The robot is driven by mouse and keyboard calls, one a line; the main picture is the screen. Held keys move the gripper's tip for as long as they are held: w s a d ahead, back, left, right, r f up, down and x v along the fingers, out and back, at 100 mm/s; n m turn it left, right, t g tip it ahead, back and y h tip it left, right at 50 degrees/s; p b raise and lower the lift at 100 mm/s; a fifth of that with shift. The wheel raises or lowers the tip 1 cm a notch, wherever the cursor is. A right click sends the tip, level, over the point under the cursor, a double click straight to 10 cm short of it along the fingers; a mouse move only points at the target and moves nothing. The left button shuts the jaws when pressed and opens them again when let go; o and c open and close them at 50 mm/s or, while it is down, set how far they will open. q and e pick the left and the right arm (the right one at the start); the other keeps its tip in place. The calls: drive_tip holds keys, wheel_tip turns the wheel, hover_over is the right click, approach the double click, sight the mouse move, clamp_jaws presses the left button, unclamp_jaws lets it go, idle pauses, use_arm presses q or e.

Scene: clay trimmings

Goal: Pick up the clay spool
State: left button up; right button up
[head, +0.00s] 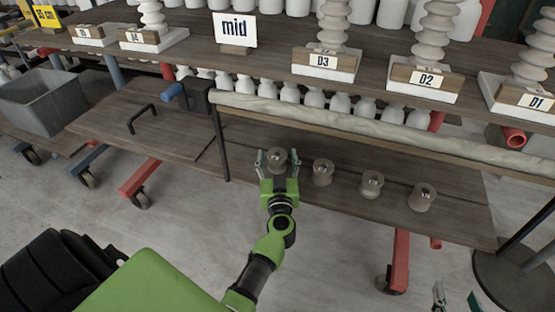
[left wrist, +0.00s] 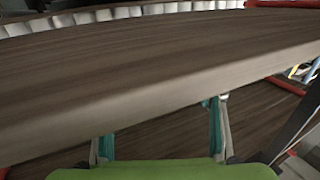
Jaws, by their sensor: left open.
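Several small grey-brown clay spools stand in a row on the lower wooden shelf in the head view. The leftmost clay spool (head: 277,156) shows between the fingertips of my left gripper (head: 277,162), which is open. I cannot tell whether either finger touches it. The other spools (head: 322,172), (head: 371,184) and (head: 422,198) stand to the right. In the left wrist view my left gripper's fingers (left wrist: 163,130) are apart, partly hidden by a board edge; no spool is visible there. My right gripper (head: 456,298) shows only its spread fingertips at the bottom right.
A wooden board (left wrist: 150,75) spans the left wrist view above the fingers. A pale roll (head: 370,122) runs along the shelf above the spools. Labelled blocks with stacked spools, such as D3 (head: 323,62), stand higher. A grey bin (head: 45,105) is at the left.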

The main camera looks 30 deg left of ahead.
use_arm(q)
drive_tip(key=shift+r, duration=0.1)
drive_tip(key=shift+c, duration=0.4)
drive_tip(key=c, duration=1.3)
drive_tip(key=shift+c, duration=0.2)
